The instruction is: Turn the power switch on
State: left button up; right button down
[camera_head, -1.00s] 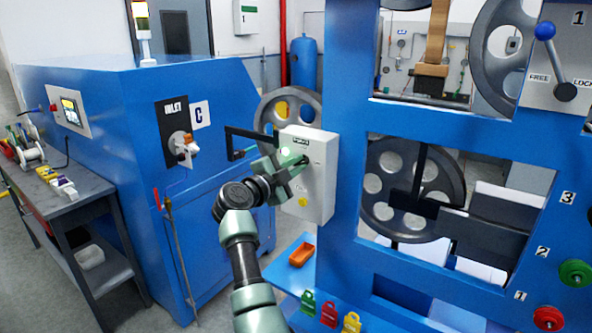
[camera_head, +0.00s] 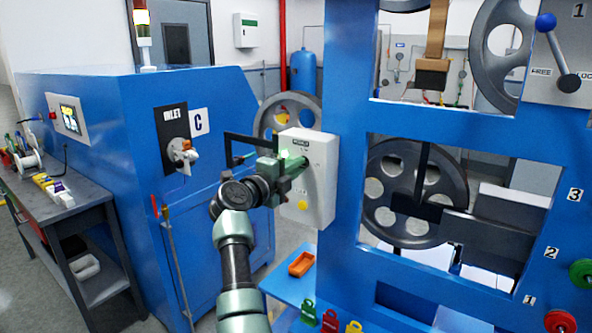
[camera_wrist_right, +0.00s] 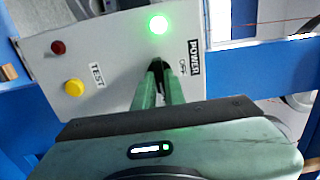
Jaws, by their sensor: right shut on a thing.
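The power switch box (camera_head: 318,180) is a light grey panel on the side of the blue machine frame; its face also shows in the right wrist view (camera_wrist_right: 112,62). My right gripper (camera_head: 300,163) reaches it from the left. In the right wrist view my right gripper's green fingers (camera_wrist_right: 159,78) are closed around the dark power switch (camera_wrist_right: 157,68), beside the POWER label (camera_wrist_right: 194,57). The fingers hide most of the switch. A green lamp (camera_wrist_right: 158,25) on the panel is lit. My left gripper is not in view.
The panel also carries a yellow button (camera_wrist_right: 74,87) marked TEST and a dark red one (camera_wrist_right: 58,47). A blue cabinet (camera_head: 120,160) stands left, with a bench (camera_head: 85,195).

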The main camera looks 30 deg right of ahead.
jog(key=shift+f, duration=0.15)
jog(key=c, duration=1.5)
grip_release()
